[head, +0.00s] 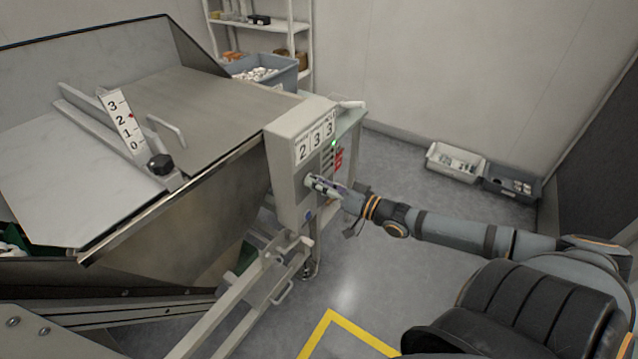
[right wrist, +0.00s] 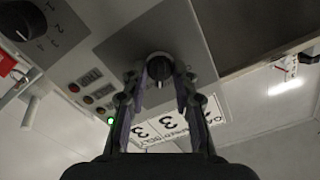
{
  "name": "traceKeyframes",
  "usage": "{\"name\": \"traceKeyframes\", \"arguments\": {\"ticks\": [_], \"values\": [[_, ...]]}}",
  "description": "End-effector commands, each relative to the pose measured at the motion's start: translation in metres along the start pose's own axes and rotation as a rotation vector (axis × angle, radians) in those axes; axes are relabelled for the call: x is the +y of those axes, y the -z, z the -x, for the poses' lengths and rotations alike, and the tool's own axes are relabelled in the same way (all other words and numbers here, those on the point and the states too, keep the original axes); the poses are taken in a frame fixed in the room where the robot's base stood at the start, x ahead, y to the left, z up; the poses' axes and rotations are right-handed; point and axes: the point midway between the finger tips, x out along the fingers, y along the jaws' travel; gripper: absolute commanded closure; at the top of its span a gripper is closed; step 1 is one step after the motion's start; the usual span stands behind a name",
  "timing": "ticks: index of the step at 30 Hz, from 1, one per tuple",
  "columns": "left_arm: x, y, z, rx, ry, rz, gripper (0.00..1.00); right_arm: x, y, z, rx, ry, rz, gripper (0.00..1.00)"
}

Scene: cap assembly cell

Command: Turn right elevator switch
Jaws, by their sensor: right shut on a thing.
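My right gripper (head: 318,184) reaches from the right to the front face of a light grey control box (head: 287,178) with a "2 3 3" sign (head: 315,141). In the right wrist view, its two fingers (right wrist: 159,75) stand on either side of a black rotary switch knob (right wrist: 160,69) and are shut on it. The knob sits on a darker grey panel patch and carries a pale mark. In the head view the gripper hides the knob. My left gripper is in neither view.
A second black knob (right wrist: 22,20) with numbers is on the same box, near a lit green lamp (right wrist: 110,121). A large metal hopper (head: 190,205) stands left of the box. Grey and white bins (head: 455,163) lie by the back wall.

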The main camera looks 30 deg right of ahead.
Motion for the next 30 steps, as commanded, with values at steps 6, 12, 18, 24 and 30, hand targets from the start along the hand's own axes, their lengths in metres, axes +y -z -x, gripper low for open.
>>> {"name": "traceKeyframes", "arguments": {"ticks": [6, 12, 18, 24, 30], "values": [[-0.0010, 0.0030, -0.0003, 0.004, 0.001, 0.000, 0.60, 0.0011, -0.0011, 0.0004, -0.002, -0.002, -0.136, 1.00], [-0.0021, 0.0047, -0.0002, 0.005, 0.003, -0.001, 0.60, 0.0012, -0.0012, 0.0004, -0.002, -0.002, -0.213, 1.00], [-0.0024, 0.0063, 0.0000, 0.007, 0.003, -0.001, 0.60, 0.0013, -0.0012, 0.0004, -0.003, -0.003, -0.248, 1.00], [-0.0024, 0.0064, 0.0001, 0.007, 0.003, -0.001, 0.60, 0.0013, -0.0011, 0.0004, -0.002, -0.003, -0.257, 1.00], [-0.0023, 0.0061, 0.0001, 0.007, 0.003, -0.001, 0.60, 0.0013, -0.0011, 0.0004, -0.002, -0.002, -0.256, 1.00]]}}
